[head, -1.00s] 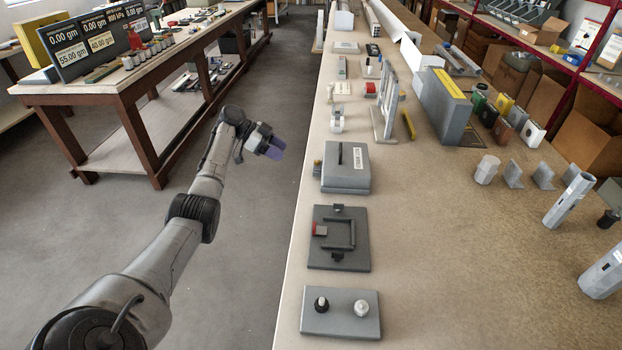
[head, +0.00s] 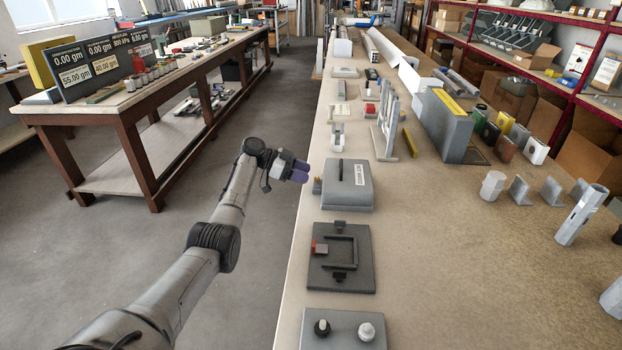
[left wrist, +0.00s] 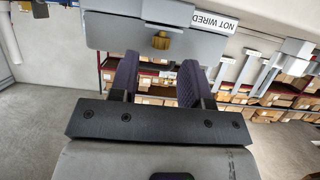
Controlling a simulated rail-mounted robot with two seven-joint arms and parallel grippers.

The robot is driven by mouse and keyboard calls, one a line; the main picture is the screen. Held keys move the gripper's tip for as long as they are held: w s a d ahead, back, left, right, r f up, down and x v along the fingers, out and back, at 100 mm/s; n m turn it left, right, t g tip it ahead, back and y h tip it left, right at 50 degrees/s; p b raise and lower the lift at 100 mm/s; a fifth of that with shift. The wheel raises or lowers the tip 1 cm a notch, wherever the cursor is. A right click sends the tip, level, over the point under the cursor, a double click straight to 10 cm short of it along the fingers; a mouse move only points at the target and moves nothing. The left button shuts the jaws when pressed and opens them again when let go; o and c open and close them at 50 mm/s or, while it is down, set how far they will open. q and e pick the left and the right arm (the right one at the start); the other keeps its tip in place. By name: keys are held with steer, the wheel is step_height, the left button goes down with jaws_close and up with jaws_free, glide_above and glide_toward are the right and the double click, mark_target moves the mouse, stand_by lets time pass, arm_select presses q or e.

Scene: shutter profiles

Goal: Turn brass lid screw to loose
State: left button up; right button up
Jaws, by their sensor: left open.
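The brass lid screw (head: 317,186) sticks out of the left side of a grey box (head: 347,197) with a slotted lid and a white label. In the left wrist view the brass screw (left wrist: 161,41) shows ahead of the fingers, roughly centred between them, on the box face (left wrist: 110,30) marked NOT WIRED. My left gripper (head: 299,172) has purple fingers and hangs just left of the screw, past the bench edge. In the left wrist view the left gripper (left wrist: 156,72) is open and empty, apart from the screw. My right gripper is not in view.
On the long bench (head: 470,270), a dark fixture plate (head: 368,275) and a grey plate with two knobs (head: 344,335) stand nearer than the box. A white dispenser-like item (head: 337,137) stands beyond it. The floor left of the bench is clear.

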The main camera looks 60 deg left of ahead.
mark_target(317, 180)
arm_select(q)
steer(key=shift+x, duration=1.5)
